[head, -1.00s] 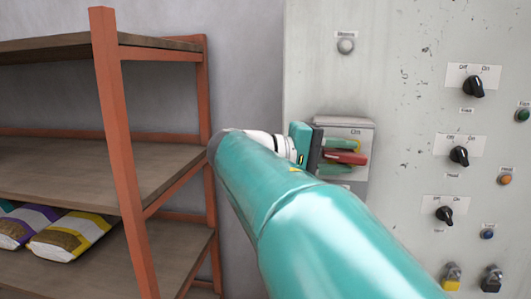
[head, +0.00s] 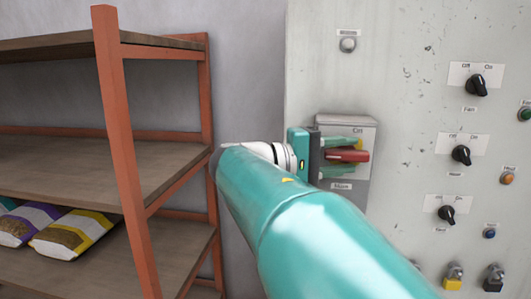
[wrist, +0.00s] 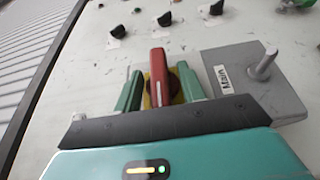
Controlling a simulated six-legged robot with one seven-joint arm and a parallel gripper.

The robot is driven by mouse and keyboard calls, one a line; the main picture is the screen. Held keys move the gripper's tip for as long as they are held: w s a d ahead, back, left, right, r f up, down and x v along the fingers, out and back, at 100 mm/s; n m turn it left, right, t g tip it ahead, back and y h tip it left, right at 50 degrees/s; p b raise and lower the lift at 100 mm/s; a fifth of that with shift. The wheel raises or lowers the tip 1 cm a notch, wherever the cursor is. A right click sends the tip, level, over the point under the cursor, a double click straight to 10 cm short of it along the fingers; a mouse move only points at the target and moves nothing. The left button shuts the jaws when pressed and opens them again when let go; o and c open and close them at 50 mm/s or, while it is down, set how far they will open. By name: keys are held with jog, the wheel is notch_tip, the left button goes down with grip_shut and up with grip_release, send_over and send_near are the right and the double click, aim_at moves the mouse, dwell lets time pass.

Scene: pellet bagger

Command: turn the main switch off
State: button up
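The main switch has a red handle (head: 350,156) on a grey box (head: 357,190) fixed to the pale cabinet. A yellow plate shows behind the handle in the wrist view (wrist: 176,86). A label reading "On" sits at the top of the box, and a "Main" label (wrist: 224,77) is beside the handle in the wrist view. My gripper (head: 341,157) is open, with one green finger above the red handle and one below. In the wrist view the fingers stand on both sides of the red handle (wrist: 160,75), with narrow gaps; contact cannot be told.
Several black knobs (head: 462,155) and coloured buttons (head: 507,178) line the cabinet (head: 400,85) to the right. A grey peg (wrist: 263,66) sticks out of the switch box. An orange-framed shelf (head: 125,150) with bags (head: 72,235) stands to the left.

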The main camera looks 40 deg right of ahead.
jog(key=v, duration=1.3)
jog(key=shift+w+a, duration=0.2)
jog(key=shift+a, duration=0.15)
jog(key=s+a+f+n+t+y, duration=0.2)
jog(key=f+n+t+y, duration=0.15)
jog(key=f, duration=0.55)
jog(key=s+a+f+n+t+y, duration=0.2)
jog(key=a+f+t+y, duration=0.15)
jog(key=f, duration=0.45)
jog(key=s+a+f+t+y, duration=0.1)
jog(key=a+f+t+y, duration=0.5)
jog(key=a+f+y, duration=0.3)
jog(key=a+f, duration=0.1)
jog(key=a, duration=0.2)
jog(key=shift+a+f+t, duration=0.15)
jog(key=shift+a+t, duration=0.05)
jog(key=shift+t, duration=0.1)
jog(key=shift+s+d+m, duration=0.1)
jog(key=shift+d+m, duration=0.05)
jog(key=shift+m, duration=0.1)
